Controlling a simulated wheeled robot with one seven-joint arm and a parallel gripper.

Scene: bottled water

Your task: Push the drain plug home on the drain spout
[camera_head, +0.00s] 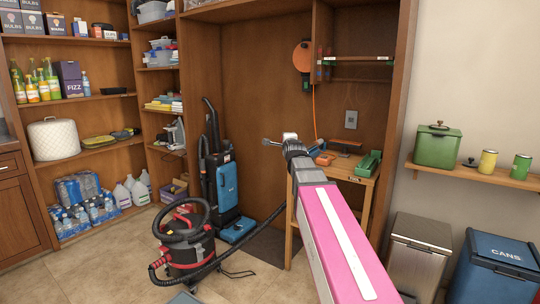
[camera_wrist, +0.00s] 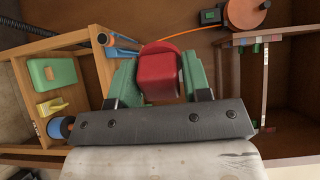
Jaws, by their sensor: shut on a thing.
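In the wrist view my gripper (camera_wrist: 160,68) has its two green fingers closed on the sides of a red block-like piece (camera_wrist: 158,76). It may be the drain plug, but I cannot tell for sure. In the head view my gripper (camera_head: 283,143) is at the end of my pink arm, in front of the wooden alcove and near the workbench. The piece it holds is not clear there. A black and red canister vacuum (camera_head: 187,250) stands on the floor to the left, well apart from my gripper. I cannot make out a drain spout in either view.
A wooden workbench (camera_head: 362,184) with a green tray (camera_head: 368,164) stands right of my gripper. A blue upright vacuum (camera_head: 222,183) stands at the back. An orange reel (camera_head: 303,56) hangs on the alcove wall. Two bins (camera_head: 418,249) stand at right. Tiled floor in front is open.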

